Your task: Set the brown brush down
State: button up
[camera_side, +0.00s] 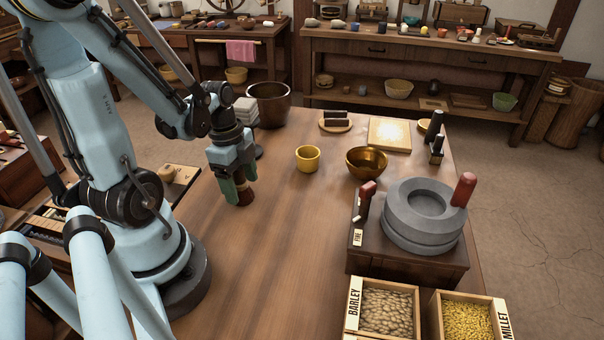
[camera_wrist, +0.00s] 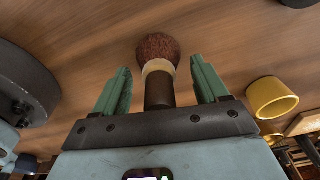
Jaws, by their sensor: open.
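The brown brush (camera_wrist: 158,75) is between the two green fingers of my gripper (camera_wrist: 159,88) in the wrist view. It has a dark brown handle, a pale band and a reddish-brown round head. A gap shows on each side of it, so the fingers are open and apart from it. In the side view my gripper (camera_side: 237,190) points down at the left part of the wooden table (camera_side: 290,250). The brush (camera_side: 243,196) is partly hidden by the fingers there, low at the tabletop. I cannot tell exactly how it rests.
A yellow cup (camera_side: 307,159) and a brass bowl (camera_side: 367,162) stand to the right. A dark pot (camera_side: 270,104) is behind. A grey quern (camera_side: 425,215) stands at the right, with barley (camera_side: 385,311) and millet (camera_side: 466,318) boxes in front. The table's front middle is clear.

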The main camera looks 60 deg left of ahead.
jog(key=shift+s+a+r, duration=0.15)
jog(key=shift+a+r, duration=0.05)
jog(key=shift+r, duration=1.75)
jog(key=shift+s+a+r, duration=0.1)
jog(key=shift+a+r, duration=0.05)
jog(key=shift+r, duration=1.8)
jog(key=shift+s+a+r, duration=0.15)
jog(key=shift+a+r, duration=0.05)
jog(key=shift+r, duration=1.75)
jog(key=w+d+n+t+y, duration=0.1)
jog(key=w+d+n+t, duration=0.5)
jog(key=w+d+n, duration=0.3)
jog(key=shift+w+d+r+n, duration=0.2)
jog(key=shift+d+n, duration=0.8)
jog(key=shift+d, duration=1.2)
